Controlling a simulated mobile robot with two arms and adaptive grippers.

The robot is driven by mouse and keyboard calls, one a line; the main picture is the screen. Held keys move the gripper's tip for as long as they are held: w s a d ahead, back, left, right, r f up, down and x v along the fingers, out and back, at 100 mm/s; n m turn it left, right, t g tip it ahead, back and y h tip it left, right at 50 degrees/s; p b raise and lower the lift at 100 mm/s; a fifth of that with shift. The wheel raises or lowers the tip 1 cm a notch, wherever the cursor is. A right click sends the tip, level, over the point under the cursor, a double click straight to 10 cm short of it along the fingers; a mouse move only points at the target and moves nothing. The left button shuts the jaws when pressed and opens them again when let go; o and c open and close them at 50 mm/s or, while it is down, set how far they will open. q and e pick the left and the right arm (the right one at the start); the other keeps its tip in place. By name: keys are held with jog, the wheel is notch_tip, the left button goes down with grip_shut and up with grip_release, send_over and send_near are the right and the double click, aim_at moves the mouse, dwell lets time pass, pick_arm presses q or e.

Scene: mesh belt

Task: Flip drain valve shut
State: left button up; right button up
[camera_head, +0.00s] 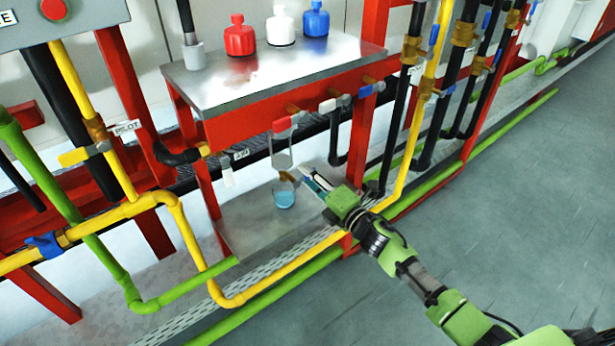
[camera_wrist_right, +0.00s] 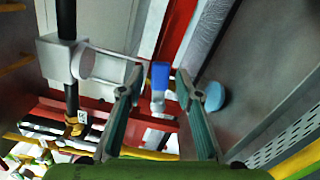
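In the wrist view a blue lever handle (camera_wrist_right: 160,76) lies between a clear sight tube (camera_wrist_right: 112,68) and a beaker of blue liquid (camera_wrist_right: 214,96). It looks like the drain valve's handle. My right gripper (camera_wrist_right: 154,85) is open, with its two fingers on either side of this handle; contact cannot be told. In the head view my right gripper (camera_head: 314,183) is just right of the brass valve outlet (camera_head: 287,178), beneath the sight tube (camera_head: 282,153). The beaker (camera_head: 284,197) stands below the outlet. The blue handle is not clear there. My left gripper is not in view.
Above is a red-framed metal bench (camera_head: 265,75) with white, red and blue bottles on top. Red, white and blue valve handles line its front. A yellow pipe (camera_head: 290,276) and a green pipe (camera_head: 285,290) run low in front. The grey floor at right is open.

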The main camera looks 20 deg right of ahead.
jog(key=shift+w+a, duration=0.1)
jog(key=shift+w, duration=0.2)
grip_shut()
jog(key=shift+f+m, duration=0.1)
jog(key=shift+m, duration=0.3)
jog(key=shift+f+m, duration=0.2)
jog(key=shift+m, duration=0.3)
jog(key=shift+f+m+p, duration=0.15)
jog(key=shift+m+p, duration=0.15)
jog(key=shift+m, duration=0.2)
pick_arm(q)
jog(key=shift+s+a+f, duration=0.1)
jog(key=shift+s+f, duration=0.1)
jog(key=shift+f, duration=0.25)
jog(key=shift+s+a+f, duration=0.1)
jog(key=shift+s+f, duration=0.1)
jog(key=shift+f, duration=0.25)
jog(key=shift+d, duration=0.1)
pick_arm(e)
grip_release()
